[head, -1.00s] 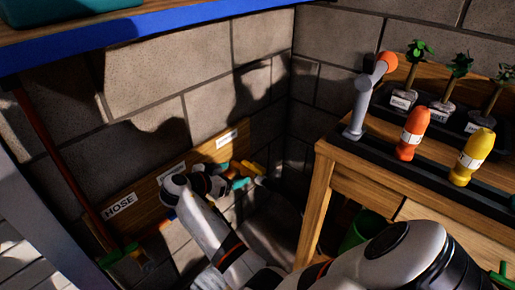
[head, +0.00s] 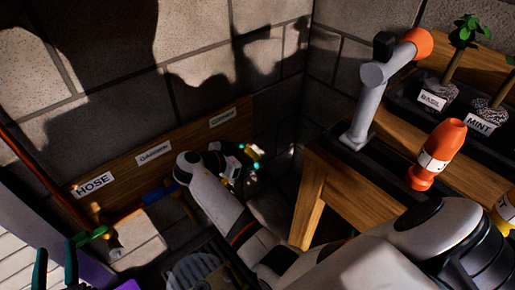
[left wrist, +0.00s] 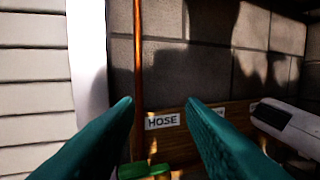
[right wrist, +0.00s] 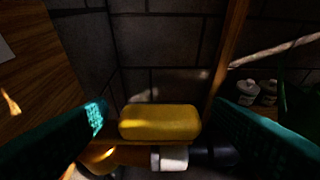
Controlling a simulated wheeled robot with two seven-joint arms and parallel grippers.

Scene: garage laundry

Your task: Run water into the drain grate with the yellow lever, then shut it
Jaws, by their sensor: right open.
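The yellow lever (right wrist: 160,122) lies between the fingers of my right gripper (right wrist: 158,118) in the right wrist view, with a gap on each side. That gripper is open. In the head view, my right gripper (head: 254,158) is at the wall below the third label, and its wrist largely hides the lever. A grey slatted round piece (head: 195,272), which looks like the drain grate, lies on the floor at the bottom. My left gripper (head: 56,265) is open and empty at the lower left; its teal fingers (left wrist: 160,102) stand apart in the left wrist view. No running water is visible.
A wooden board (head: 120,175) on the wall carries a HOSE label (head: 94,184) and other labels. A green lever (head: 90,235) and a blue lever (head: 156,194) sit below it. A wooden bench (head: 370,205) with an orange bottle (head: 438,155) stands at the right.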

